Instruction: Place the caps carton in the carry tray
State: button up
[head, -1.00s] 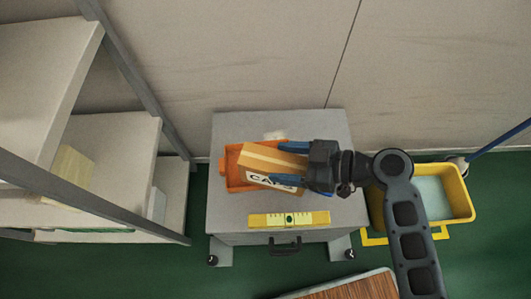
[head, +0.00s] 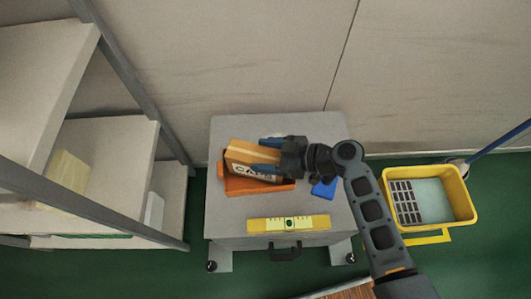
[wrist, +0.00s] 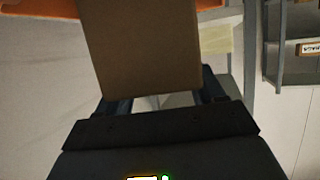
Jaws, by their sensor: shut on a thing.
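The caps carton (head: 245,156) is a tan box with a lighter tape stripe and "CAPS" lettering. My gripper (head: 268,157) is shut on it, one blue finger on each side. In the head view the carton is tilted and sits over the left part of the orange carry tray (head: 266,188). I cannot tell whether it touches the tray floor. In the wrist view the carton (wrist: 140,50) fills the middle between the fingers, and an orange edge of the tray (wrist: 40,8) shows behind it.
The tray stands on a grey cabinet top (head: 335,215). Shelves (head: 105,150) stand at left. A yellow mop bucket (head: 462,200) is on the floor at right.

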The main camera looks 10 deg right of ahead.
jog(key=shift+f, duration=0.15)
jog(key=o, duration=1.7)
jog(key=shift+c, duration=0.2)
jog(key=shift+s+d+r, duration=0.1)
jog(key=shift+d+r, duration=0.1)
jog(key=shift+r, duration=0.05)
jog(key=v, duration=1.1)
jog(key=shift+s+d, duration=0.15)
jog(key=shift+d, duration=0.05)
jog(key=shift+r, duration=0.1)
